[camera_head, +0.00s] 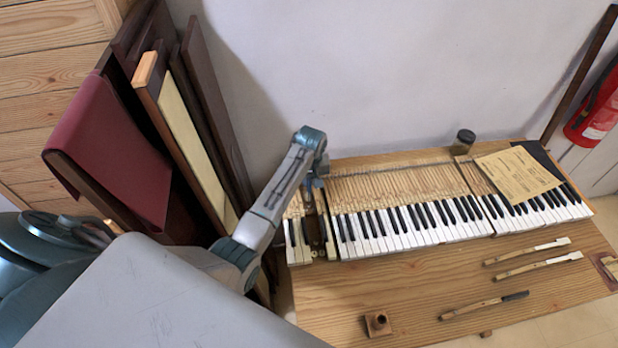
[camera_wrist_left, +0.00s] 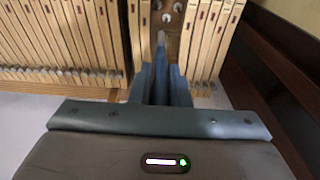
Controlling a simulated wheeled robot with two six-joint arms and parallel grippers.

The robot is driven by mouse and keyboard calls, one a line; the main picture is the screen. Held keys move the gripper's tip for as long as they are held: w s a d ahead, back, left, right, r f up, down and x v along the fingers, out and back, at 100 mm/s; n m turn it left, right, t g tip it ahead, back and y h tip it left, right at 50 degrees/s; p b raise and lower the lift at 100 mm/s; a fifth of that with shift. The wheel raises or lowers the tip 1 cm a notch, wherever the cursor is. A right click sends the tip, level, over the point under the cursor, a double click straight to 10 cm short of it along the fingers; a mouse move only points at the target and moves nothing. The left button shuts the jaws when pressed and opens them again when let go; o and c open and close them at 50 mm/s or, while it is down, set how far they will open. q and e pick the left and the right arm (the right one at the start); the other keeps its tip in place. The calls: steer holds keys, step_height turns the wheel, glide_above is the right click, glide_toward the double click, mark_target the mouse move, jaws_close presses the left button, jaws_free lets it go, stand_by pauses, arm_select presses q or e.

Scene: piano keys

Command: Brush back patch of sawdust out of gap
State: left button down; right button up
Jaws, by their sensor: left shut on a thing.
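The keyboard (camera_head: 410,228) lies on a wooden bench, with a narrow gap (camera_head: 315,236) near its left end. In the left wrist view the gap (camera_wrist_left: 176,8) runs between wooden key sticks, with round metal pins inside. I cannot clearly make out the sawdust. My left gripper (camera_head: 318,180) is over the back part of the gap, pointing down. In the left wrist view its blue fingers (camera_wrist_left: 161,72) are shut on a thin thing, likely the brush (camera_wrist_left: 160,38), of which only a small grey tip shows. My right gripper is not in view.
Two loose white-tipped keys (camera_head: 530,263) and a black-tipped key (camera_head: 484,306) lie on the bench (camera_head: 420,285). A small wooden block (camera_head: 378,324) stands at the front. A dark jar (camera_head: 465,137) and paper (camera_head: 517,173) are right. Panels (camera_head: 190,125) lean left of the keyboard.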

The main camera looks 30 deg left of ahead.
arm_select(q)
steer(key=shift+p, duration=0.45)
stand_by(0.4)
steer(key=shift+f, duration=0.5)
stand_by(0.8)
steer(key=shift+w+a+b, duration=0.1)
steer(key=shift+b, duration=0.2)
steer(key=shift+w+a+b, duration=0.35)
steer(key=shift+w+a, duration=0.3)
steer(key=shift+w, duration=0.25)
steer(key=shift+w+a, duration=0.1)
steer(key=shift+w+a+b, duration=0.45)
steer(key=shift+w+a, duration=0.1)
steer(key=shift+w, duration=0.2)
steer(key=shift+s, duration=0.1)
